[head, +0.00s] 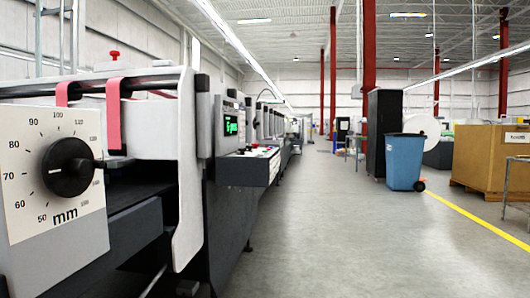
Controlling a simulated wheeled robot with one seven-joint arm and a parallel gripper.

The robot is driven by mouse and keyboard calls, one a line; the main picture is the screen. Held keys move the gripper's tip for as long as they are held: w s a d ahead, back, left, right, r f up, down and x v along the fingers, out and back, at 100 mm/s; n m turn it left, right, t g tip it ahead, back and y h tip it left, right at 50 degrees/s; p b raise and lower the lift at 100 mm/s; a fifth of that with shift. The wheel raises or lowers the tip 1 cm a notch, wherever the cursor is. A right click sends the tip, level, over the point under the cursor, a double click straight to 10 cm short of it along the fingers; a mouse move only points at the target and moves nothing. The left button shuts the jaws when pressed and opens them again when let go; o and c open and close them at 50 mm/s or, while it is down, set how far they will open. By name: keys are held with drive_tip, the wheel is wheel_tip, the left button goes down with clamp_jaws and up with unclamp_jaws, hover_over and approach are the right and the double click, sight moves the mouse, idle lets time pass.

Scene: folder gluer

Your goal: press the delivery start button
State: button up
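A control panel (258,152) sits on the side of the long folder gluer, in the middle left of the head view. Small coloured spots that look like buttons lie on its top, but they are too small to tell apart or read. I cannot tell which one is the delivery start button. A small display (231,127) with green lit characters stands just left of the panel. My gripper is not in view.
A black dial (68,167) on a white mm scale plate (25,215) is close at the left. Red belts (113,115) run over a bar. The grey floor (330,230) right of the machine is clear. A blue bin (404,162) and a large brown box (480,160) stand further right.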

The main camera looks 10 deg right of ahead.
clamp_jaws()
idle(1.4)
